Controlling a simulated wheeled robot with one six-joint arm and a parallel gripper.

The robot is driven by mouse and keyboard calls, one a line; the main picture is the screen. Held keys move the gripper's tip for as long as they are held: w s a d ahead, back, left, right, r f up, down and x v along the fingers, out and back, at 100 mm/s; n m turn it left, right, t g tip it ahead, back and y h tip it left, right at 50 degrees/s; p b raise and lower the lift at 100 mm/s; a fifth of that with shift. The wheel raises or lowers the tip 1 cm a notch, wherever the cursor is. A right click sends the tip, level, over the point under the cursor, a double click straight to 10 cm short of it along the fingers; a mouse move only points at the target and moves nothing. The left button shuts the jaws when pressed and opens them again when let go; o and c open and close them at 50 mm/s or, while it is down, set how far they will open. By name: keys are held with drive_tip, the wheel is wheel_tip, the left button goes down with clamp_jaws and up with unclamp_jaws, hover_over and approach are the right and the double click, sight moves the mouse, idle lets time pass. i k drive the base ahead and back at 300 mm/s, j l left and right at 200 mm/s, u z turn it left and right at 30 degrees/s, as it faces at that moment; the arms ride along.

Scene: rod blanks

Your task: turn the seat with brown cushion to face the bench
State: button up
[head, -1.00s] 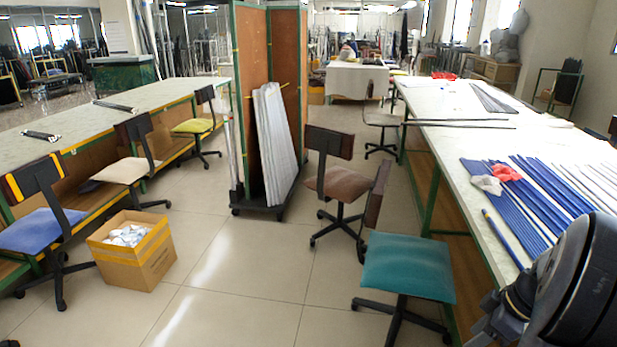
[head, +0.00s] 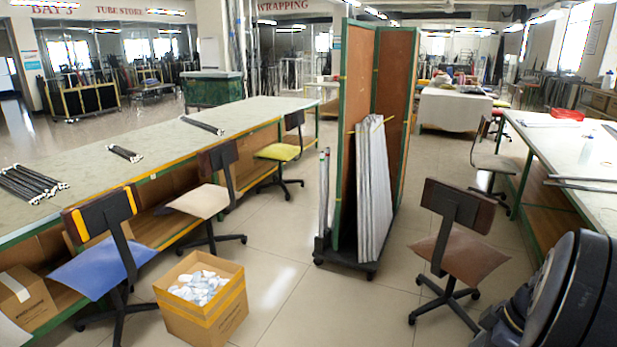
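The seat with the brown cushion (head: 472,262) stands on the floor at the lower right. Its dark backrest (head: 458,206) rises above the cushion, and its post runs down at the cushion's left side. The cushion extends to the right of the post. A bench (head: 565,150) with a pale top and green legs runs along the right edge, behind and to the right of the seat. A second long bench (head: 130,155) lies on the left, well away from the seat. My gripper is not in view; a dark part of my arm fills the lower right corner.
A wheeled rack (head: 350,150) with grey sheets stands left of the brown seat. A cardboard box (head: 205,318) sits at the lower left beside a blue seat (head: 95,270). A grey seat (head: 493,163) stands behind. Floor (head: 330,310) between box and seat is clear.

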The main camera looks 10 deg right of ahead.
sight(450, 249)
drive_tip(key=i+z, duration=0.2)
drive_tip(key=i, duration=0.45)
drive_tip(key=i+z, duration=0.15)
drive_tip(key=i, duration=0.45)
drive_tip(key=i+j+z, duration=0.2)
drive_tip(key=i, duration=0.4)
drive_tip(key=i+l, duration=0.55)
drive_tip(key=i, duration=0.15)
drive_tip(key=i+l, duration=0.55)
drive_tip(key=i, duration=0.15)
drive_tip(key=l+z, duration=0.05)
